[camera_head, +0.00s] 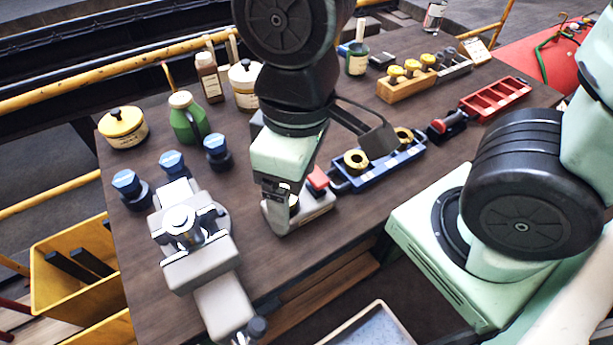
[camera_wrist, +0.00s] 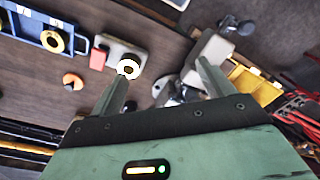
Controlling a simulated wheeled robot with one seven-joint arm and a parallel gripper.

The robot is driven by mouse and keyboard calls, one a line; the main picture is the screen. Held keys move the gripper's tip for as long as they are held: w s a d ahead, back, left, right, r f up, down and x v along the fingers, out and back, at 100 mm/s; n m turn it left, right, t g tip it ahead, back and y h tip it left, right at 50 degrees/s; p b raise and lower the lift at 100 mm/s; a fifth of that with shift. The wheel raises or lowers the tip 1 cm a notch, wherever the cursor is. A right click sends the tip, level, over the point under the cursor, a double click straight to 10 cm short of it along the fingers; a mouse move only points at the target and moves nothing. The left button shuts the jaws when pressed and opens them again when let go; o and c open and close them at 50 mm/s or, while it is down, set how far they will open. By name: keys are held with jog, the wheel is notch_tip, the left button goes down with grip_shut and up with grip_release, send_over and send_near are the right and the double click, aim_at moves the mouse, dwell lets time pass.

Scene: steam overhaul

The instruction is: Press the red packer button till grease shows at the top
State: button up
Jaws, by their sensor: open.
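The red packer button (camera_head: 317,179) sits at the back end of a low grey packer body (camera_head: 313,212) on the bench, partly behind my arm. In the wrist view the button (camera_wrist: 98,58) is at upper left. A round piece with a bright white ring and dark middle (camera_wrist: 128,68) stands on the packer body (camera_wrist: 122,48) there. I cannot make out any grease on it. My gripper (camera_head: 277,205) is over the packer's near left end. In the wrist view my gripper (camera_wrist: 164,74) is open and empty, with the left finger close in line with the ringed piece.
A vise (camera_head: 185,250) stands left of the packer. A blue tray (camera_head: 385,172) with yellow rings lies just right of the packer. Blue-capped jars (camera_head: 173,163), a green bottle (camera_head: 187,120) and tins crowd the back left. Bare bench (camera_head: 250,270) shows in front.

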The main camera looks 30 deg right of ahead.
grip_shut()
dwell(1.6)
